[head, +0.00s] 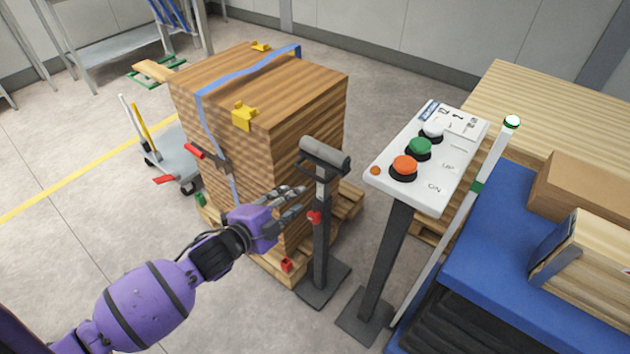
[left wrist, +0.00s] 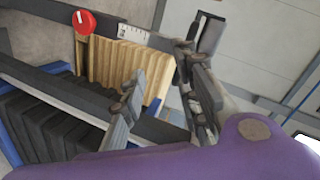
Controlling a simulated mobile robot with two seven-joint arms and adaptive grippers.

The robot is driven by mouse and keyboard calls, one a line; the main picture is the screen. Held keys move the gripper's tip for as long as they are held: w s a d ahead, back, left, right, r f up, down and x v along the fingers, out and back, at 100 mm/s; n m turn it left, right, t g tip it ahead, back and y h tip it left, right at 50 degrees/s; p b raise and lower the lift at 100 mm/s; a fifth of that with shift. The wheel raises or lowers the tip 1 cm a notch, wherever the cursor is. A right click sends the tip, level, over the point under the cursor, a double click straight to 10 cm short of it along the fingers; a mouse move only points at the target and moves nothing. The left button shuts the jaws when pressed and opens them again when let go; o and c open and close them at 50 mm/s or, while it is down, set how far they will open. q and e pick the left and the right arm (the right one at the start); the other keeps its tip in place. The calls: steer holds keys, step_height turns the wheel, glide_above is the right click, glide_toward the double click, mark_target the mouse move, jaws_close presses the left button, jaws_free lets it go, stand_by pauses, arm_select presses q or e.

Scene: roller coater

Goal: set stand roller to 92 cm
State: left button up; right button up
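The stand roller (head: 325,155) is a grey cylinder on a dark upright post over a flat base plate, in the middle of the head view. A red knob (head: 315,217) sits on its post. In the left wrist view the red knob (left wrist: 85,22) has a white mark, and a white scale strip (left wrist: 132,32) lies along the post; its numbers are too small to read. My left gripper (head: 292,195) is just left of the post, near knob height. In the left wrist view its fingers (left wrist: 160,100) are spread with nothing between them. My right gripper is out of view.
A strapped wood stack (head: 305,95) on a pallet stands behind and left of the roller. A button panel (head: 435,155) on a post stands to the right, beside a blue table (head: 500,230) with boards. Grey floor (head: 80,235) is open at left.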

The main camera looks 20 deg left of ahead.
mark_target(310, 176)
arm_select(q)
steer(key=w+m, duration=0.2)
steer(key=w+d+r+m, duration=0.1)
steer(key=w+m, duration=0.1)
steer(key=w, duration=0.1)
steer(key=w+d+m+h, duration=0.1)
steer(key=w+m, duration=0.1)
steer(key=w, duration=0.1)
steer(key=shift+w+d+r, duration=0.1)
steer(key=shift+w+r, duration=0.1)
steer(key=shift+w+d+f, duration=0.1)
steer(key=shift+w, duration=0.4)
steer(key=shift+d, duration=0.1)
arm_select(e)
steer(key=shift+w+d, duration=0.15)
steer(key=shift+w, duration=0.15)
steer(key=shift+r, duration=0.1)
arm_select(q)
jaws_close()
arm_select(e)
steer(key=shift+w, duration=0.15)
